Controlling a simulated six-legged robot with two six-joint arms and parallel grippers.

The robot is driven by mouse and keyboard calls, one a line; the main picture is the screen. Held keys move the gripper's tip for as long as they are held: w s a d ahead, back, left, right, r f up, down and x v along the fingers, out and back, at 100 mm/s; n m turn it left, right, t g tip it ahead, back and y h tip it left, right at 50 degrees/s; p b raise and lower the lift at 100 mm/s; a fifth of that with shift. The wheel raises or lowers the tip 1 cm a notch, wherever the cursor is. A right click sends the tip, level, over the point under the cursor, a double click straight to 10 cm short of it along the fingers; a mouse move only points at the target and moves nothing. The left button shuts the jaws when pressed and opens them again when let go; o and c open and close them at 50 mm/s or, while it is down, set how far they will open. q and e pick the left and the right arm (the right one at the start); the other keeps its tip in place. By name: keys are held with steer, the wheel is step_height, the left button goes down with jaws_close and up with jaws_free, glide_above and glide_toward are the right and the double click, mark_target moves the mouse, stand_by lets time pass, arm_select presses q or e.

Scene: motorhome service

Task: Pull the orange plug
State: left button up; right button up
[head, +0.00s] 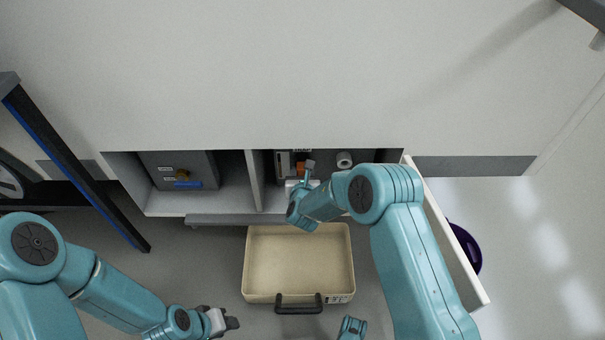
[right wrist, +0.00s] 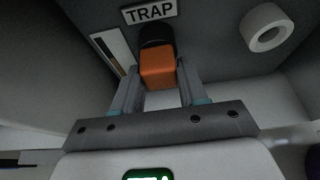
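The orange plug (right wrist: 157,68) sits on a dark round fitting below a label reading "TRAP" in the right wrist view. In the head view the orange plug (head: 300,168) shows partly inside the open compartment, beside my right gripper (head: 308,169). In the right wrist view my right gripper (right wrist: 157,80) is open, with one finger on each side of the plug and narrow gaps seeming to show beside it. Whether the fingertips reach past its front face is hard to tell. My left gripper (head: 229,321) hangs low at the lower left, away from the compartment; its finger opening is unclear.
A white roll-like ring (right wrist: 268,37) is right of the plug. A beige case (head: 298,262) with a dark handle lies on the floor below the compartment. A grey box (head: 200,165) stands in the left compartment. An open door panel (head: 455,245) borders the right side.

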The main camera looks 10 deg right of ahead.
jaws_close()
steer(key=shift+s+a, duration=0.1)
steer(key=shift+s, duration=0.5)
steer(key=shift+c, duration=0.6)
jaws_free()
jaws_close()
steer(key=s, duration=0.2)
steer(key=s+a, duration=0.1)
steer(key=s, duration=0.1)
steer(key=shift+s, duration=0.3)
steer(key=shift+r, duration=0.1)
